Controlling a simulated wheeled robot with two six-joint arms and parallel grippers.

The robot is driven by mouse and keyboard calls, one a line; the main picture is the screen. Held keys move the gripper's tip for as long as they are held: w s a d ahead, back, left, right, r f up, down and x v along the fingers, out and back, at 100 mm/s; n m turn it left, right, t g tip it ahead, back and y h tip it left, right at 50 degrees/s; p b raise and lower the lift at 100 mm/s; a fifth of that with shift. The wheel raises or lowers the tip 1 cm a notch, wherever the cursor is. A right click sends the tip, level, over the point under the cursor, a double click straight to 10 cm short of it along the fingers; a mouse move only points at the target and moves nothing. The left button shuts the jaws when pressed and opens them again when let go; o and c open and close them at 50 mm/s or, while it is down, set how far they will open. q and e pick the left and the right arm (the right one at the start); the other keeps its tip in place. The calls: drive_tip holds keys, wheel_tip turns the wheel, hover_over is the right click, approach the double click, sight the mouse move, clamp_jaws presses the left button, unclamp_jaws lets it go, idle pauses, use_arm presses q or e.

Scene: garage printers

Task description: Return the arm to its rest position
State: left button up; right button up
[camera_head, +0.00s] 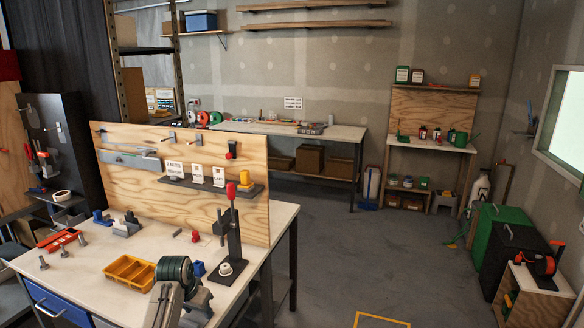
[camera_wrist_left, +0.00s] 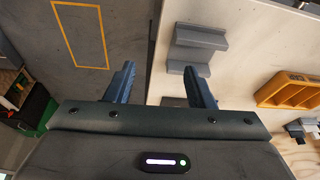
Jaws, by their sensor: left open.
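My left arm rises into the bottom of the head view as a grey link with a dark green round joint. My left gripper (camera_head: 194,303) is beside that joint, in front of the workbench top. Its fingertips are hard to make out there. In the left wrist view the left gripper (camera_wrist_left: 163,80) shows two dark blue-grey fingers spread wide apart with nothing between them. The fingers are seen over the edge of the pale bench top (camera_wrist_left: 235,70), with the floor to the left. My right gripper is in neither view.
The workbench (camera_head: 85,275) carries a yellow tray (camera_head: 130,271), a black stand with a red handle (camera_head: 231,190) and loose tools. An upright plywood board (camera_head: 150,212) stands at its back. A grey stepped block (camera_wrist_left: 200,38) is near the bench edge. The floor (camera_head: 350,255) is clear right of the bench.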

use_arm(q)
drive_tip(key=s+a+f+n+y, duration=0.1)
drive_tip(key=s+f, duration=0.4)
drive_tip(key=s, duration=0.7)
drive_tip(key=s+f, duration=0.5)
drive_tip(key=s, duration=0.7)
drive_tip(key=s+r+n, duration=0.1)
drive_tip(key=s+r, duration=0.1)
drive_tip(key=s, duration=0.8)
drive_tip(key=s+r, duration=0.3)
drive_tip(key=s, duration=0.8)
wheel_tip(320, 180, down, 35)
drive_tip(key=a+g+b, duration=0.1)
drive_tip(key=a+b, duration=0.2)
drive_tip(key=b, duration=0.1)
drive_tip(key=s+a+f+g+b, duration=0.1)
drive_tip(key=s+f+b, duration=0.1)
drive_tip(key=s+f, duration=1.6)
wheel_tip(320, 180, down, 4)
drive_tip(key=shift+s+r+n+b, duration=0.1)
drive_tip(key=shift+s+n+b, duration=0.1)
drive_tip(key=shift+n+b, duration=0.2)
